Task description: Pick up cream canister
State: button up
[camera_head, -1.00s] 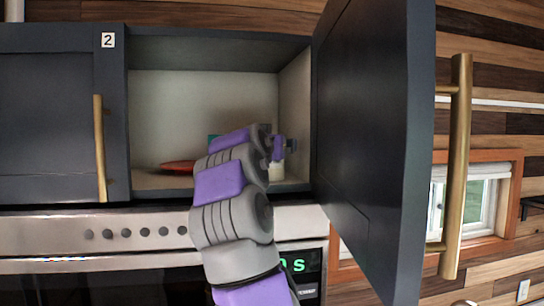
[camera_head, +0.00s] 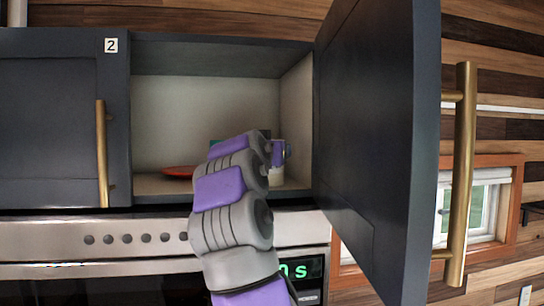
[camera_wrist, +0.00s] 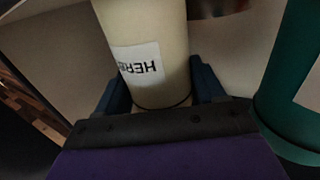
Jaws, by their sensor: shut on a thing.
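The cream canister (camera_wrist: 150,50) fills the middle of the wrist view, with a white label that shows upside-down lettering. My gripper (camera_wrist: 160,92) has one dark blue finger on each side of it and is shut on it. In the head view, part of the cream canister (camera_head: 277,177) shows inside the open cabinet, at the right end. My gripper (camera_head: 279,154) is at it there, mostly hidden behind my arm. I cannot tell whether the canister's base touches the shelf.
A green canister (camera_wrist: 292,95) stands close on the right in the wrist view. A red dish (camera_head: 179,172) lies on the shelf (camera_head: 150,185) to the left. The open cabinet door (camera_head: 375,130) stands right of my arm. The oven (camera_head: 120,238) is below.

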jog(key=shift+a+r, duration=0.1)
jog(key=shift+r, duration=0.15)
jog(key=shift+d+r+p, duration=0.35)
jog(key=shift+r+p, duration=0.15)
jog(key=shift+r, duration=0.3)
jog(key=shift+r+p, duration=0.75)
jog(key=shift+r, duration=0.1)
jog(key=shift+s, duration=0.3)
jog(key=s+a+b, duration=0.3)
jog(key=s+b, duration=0.4)
jog(key=s, duration=1)
jog(key=shift+a, duration=0.2)
